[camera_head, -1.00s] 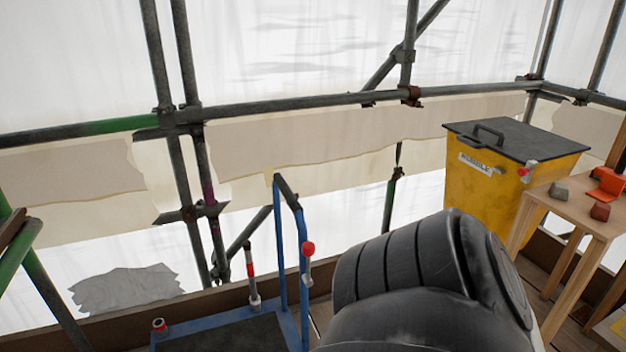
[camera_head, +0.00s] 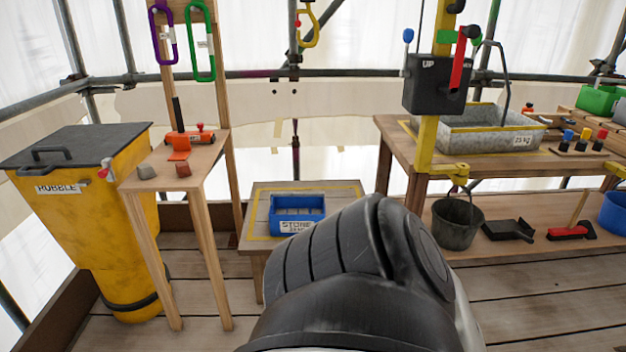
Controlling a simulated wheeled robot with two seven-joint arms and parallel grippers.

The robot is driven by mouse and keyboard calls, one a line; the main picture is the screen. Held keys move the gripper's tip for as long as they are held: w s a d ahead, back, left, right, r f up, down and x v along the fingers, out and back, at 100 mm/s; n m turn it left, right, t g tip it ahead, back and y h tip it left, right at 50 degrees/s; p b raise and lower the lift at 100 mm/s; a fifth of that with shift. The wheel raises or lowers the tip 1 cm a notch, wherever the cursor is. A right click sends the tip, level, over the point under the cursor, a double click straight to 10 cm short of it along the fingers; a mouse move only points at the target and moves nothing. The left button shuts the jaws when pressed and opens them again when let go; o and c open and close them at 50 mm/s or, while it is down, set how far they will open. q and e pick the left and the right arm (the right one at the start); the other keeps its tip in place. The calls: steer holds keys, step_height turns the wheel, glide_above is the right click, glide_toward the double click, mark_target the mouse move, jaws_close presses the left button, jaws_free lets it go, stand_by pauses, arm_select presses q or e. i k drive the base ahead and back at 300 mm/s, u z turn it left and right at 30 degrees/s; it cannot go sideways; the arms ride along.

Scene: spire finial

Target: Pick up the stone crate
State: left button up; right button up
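The stone crate (camera_head: 296,226) is a small blue open box with a white label reading "STONE". It sits on a low wooden table (camera_head: 262,212) with a yellow outline, near the middle of the head view. My dark arm link fills the lower middle of the picture and covers part of the low table's front right. Neither of my grippers shows in the head view.
A yellow rubble bin (camera_head: 82,228) stands at the left beside a small wooden stand (camera_head: 190,160) holding stones and an orange tool. At the right, a workbench (camera_head: 398,140) carries a grey metal tub (camera_head: 490,134). A black bucket (camera_head: 457,224) sits below. Plank floor shows between them.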

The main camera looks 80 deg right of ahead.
mark_target(290, 213)
steer(key=z, duration=2.6)
steer(key=i, duration=1.4)
steer(key=u, duration=0.05)
